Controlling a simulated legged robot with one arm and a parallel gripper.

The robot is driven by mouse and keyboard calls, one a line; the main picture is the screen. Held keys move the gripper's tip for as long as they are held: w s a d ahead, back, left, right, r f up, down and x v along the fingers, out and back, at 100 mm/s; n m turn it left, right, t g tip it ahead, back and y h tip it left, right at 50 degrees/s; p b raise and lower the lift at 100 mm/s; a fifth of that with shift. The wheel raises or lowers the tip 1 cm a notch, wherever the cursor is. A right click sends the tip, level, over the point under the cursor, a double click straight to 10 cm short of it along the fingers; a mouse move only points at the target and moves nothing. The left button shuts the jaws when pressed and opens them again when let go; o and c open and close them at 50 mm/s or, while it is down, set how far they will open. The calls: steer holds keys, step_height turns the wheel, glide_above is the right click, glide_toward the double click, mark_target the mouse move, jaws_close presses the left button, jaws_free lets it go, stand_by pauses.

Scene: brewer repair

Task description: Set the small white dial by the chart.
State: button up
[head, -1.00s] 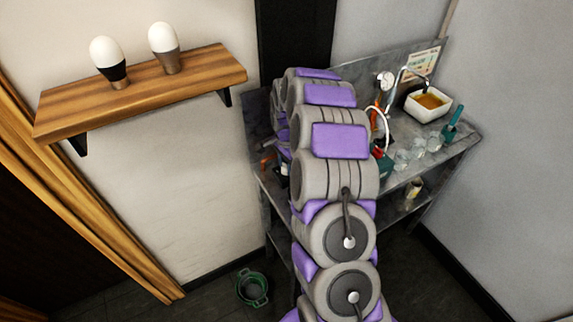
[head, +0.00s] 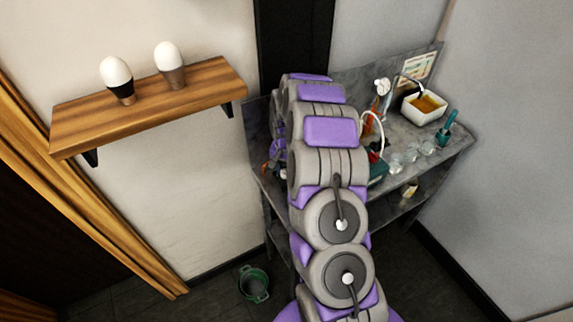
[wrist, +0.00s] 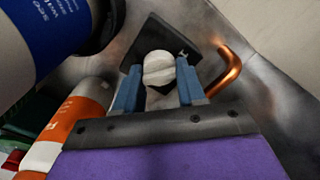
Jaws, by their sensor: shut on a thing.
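The small white dial (wrist: 158,68) shows in the wrist view, with a raised bar across its round face. It sits in front of a dark square plate (wrist: 132,58) that has a light mark at its right edge. My gripper (wrist: 159,75) has its two blue fingers on either side of the dial, shut on it. The dial's exact setting is hard to read. The chart (head: 418,68) hangs on the grey back panel at the bench's far right in the head view; its print is too small to read. In the head view my arm hides my gripper.
A copper pipe (wrist: 230,68) is close right of the dial. An orange-and-white cylinder (wrist: 78,118) and a large blue-and-white one (wrist: 50,40) crowd the left. On the bench (head: 408,135) are a white basin (head: 424,108) and several clear glasses. A wooden shelf (head: 205,85) holds two bulb-like items.

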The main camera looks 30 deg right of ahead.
steer(key=shift+s+a+f+n+p, duration=0.1)
steer(key=shift+n+p, duration=0.35)
steer(key=shift+n, duration=0.6)
steer(key=shift+s+n+p, duration=0.1)
steer(key=shift+n+p, duration=0.35)
steer(key=shift+n, duration=0.6)
steer(key=shift+w, duration=0.1)
steer(key=o, duration=1.1)
steer(key=shift+c, duration=0.2)
step_height(320, 180, up, 17)
steer(key=p, duration=0.1)
steer(key=shift+r+p, duration=0.2)
steer(key=shift+p, duration=0.2)
steer(key=shift+w, duration=0.1)
